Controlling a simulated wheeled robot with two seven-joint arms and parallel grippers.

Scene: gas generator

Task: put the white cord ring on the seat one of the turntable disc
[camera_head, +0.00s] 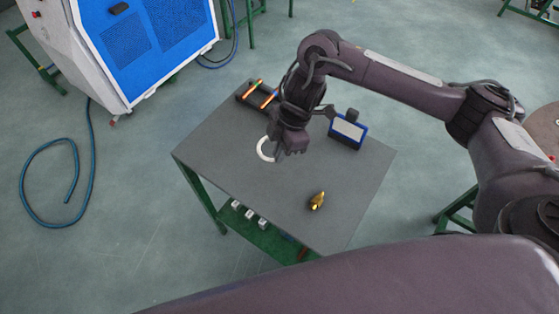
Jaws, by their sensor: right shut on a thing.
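The white cord ring (263,149) shows as a white arc at the left side of my right gripper (281,151), over the grey table. The right gripper points down and is shut on the ring. Part of the ring is hidden by the gripper, and I cannot tell whether the ring touches the table. A brown round surface (543,127) at the right edge, partly behind my right arm, may be the turntable disc. Its seats cannot be made out. My left gripper is not in view.
The grey table (215,155) carries a blue-framed box (348,131), a dark tray (247,91) with coloured sticks, and a brass fitting (317,201). White blocks (249,214) sit on its lower shelf. A blue-and-white machine (150,45) and a blue hose (90,165) lie left.

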